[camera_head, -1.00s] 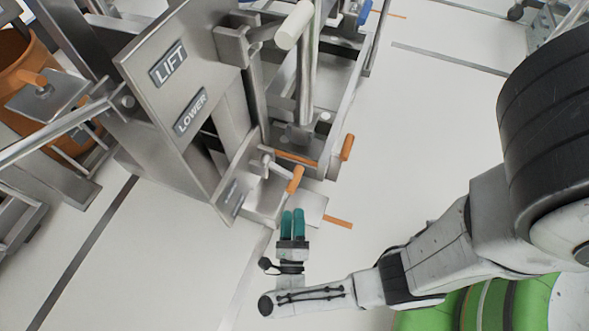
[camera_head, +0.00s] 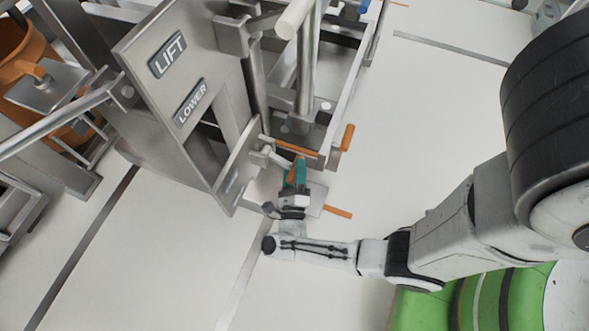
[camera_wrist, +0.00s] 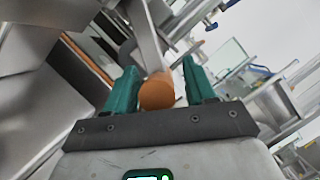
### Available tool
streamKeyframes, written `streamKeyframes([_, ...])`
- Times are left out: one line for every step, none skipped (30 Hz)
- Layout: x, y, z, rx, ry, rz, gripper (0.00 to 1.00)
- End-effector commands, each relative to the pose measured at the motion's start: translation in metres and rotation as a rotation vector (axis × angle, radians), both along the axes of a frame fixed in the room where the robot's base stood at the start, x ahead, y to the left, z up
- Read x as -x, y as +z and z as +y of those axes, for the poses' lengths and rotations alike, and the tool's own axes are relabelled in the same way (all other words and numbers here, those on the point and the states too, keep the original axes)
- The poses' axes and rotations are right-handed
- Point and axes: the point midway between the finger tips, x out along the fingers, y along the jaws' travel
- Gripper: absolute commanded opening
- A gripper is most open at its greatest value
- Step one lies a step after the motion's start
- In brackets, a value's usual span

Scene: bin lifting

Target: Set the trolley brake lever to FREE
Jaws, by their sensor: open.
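The brake lever is a metal arm with an orange grip. In the wrist view the round end of its orange grip (camera_wrist: 157,92) sits between the two teal fingers of my gripper (camera_wrist: 160,88), with some space visible beside the right finger. In the head view my gripper (camera_head: 296,172) is at the lever, and the fingers hide most of the orange grip. The gripper is open around the grip. The lever's pivot is on a small metal plate (camera_head: 238,165) on the trolley; the plate's marking is too small to read.
A metal panel (camera_head: 150,75) with LIFT and LOWER labels stands left of the gripper. Other orange handles (camera_head: 347,137) and a low orange bar (camera_head: 338,212) are close on the right. An orange bin (camera_head: 30,60) stands at far left. The floor on the right is clear.

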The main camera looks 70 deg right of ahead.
Motion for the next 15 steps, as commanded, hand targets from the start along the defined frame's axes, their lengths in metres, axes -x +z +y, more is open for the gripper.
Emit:
streamKeyframes([0.0001, 0.0001, 0.0, 0.0, 0.0, 0.0, 0.55])
streamKeyframes([0.0, 0.0, 0.0, 0.0, 0.0, 0.0, 0.55])
streamKeyframes([0.0, 0.0, 0.0001, 0.0, 0.0, 0.0, 0.55])
streamKeyframes([0.0, 0.0, 0.0001, 0.0, 0.0, 0.0, 0.55])
streamKeyframes([0.0001, 0.0, 0.0002, 0.0, 0.0, 0.0, 0.54])
streamKeyframes([0.0001, 0.0, 0.0002, 0.0, 0.0, 0.0, 0.5])
streamKeyframes([0.0001, 0.0, 0.0002, 0.0, 0.0, 0.0, 0.47])
streamKeyframes([0.0001, 0.0, 0.0002, 0.0, 0.0, 0.0, 0.44])
streamKeyframes([0.0001, -0.0001, 0.0003, 0.0, 0.0, 0.0, 0.4])
streamKeyframes([0.0001, -0.0001, 0.0003, 0.0, 0.0, 0.0, 0.38])
streamKeyframes([0.0001, -0.0001, 0.0003, 0.0, 0.0, 0.0, 0.35])
streamKeyframes([0.0001, -0.0001, 0.0003, 0.0, 0.0, 0.0, 0.31])
streamKeyframes([0.0001, -0.0001, 0.0003, 0.0, 0.0, 0.0, 0.28])
streamKeyframes([0.0001, -0.0002, 0.0004, 0.0, 0.0, 0.0, 0.25])
streamKeyframes([0.0001, -0.0002, 0.0004, 0.0, 0.0, 0.0, 0.21])
